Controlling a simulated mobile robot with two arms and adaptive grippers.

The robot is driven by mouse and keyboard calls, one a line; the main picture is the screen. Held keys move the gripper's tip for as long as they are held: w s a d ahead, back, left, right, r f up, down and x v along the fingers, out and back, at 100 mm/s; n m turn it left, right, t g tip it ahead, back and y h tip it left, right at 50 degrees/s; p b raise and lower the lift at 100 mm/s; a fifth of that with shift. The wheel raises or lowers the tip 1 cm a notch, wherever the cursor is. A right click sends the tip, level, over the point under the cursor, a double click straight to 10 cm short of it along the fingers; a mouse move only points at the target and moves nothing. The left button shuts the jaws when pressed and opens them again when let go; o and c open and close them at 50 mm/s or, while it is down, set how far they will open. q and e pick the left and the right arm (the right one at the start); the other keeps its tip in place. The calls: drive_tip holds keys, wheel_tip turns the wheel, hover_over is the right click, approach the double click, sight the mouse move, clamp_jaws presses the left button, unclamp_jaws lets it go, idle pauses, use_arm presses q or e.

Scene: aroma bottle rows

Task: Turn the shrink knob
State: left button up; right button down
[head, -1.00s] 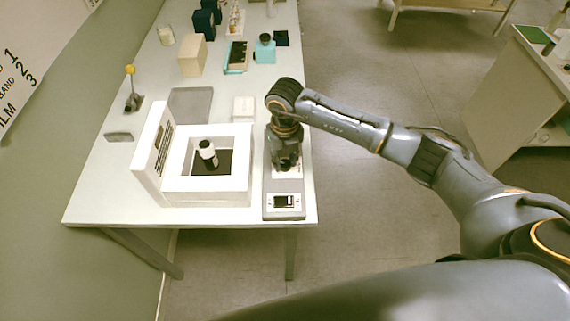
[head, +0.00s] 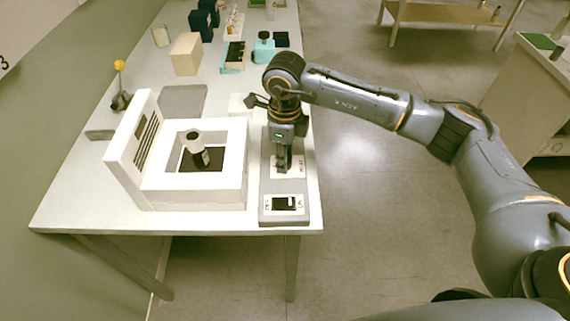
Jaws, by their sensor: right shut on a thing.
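The grey control panel (head: 268,187) lies along the right edge of the table. My right gripper (head: 283,167) points down over its white plate (head: 296,168) and is shut on the shrink knob, which the fingers hide almost wholly. A dark switch plate with a pale lever (head: 284,204) sits at the panel's near end. Left of the panel stands a white box-shaped machine (head: 200,193) with its lid raised. My left gripper is not in view.
Behind are a grey flat plate (head: 184,101), a beige block (head: 186,54), a teal bottle (head: 264,50) and a tray of dark items (head: 234,55). A yellow-tipped lever (head: 120,78) stands at the left.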

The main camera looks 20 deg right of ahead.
drive_tip(key=shift+n+b, duration=1.1)
drive_tip(key=shift+n, duration=0.1)
drive_tip(key=c, duration=1)
unclamp_jaws()
drive_tip(key=shift+r, duration=0.1)
wheel_tip(320, 180, up, 12)
drive_tip(key=shift+f, duration=0.1)
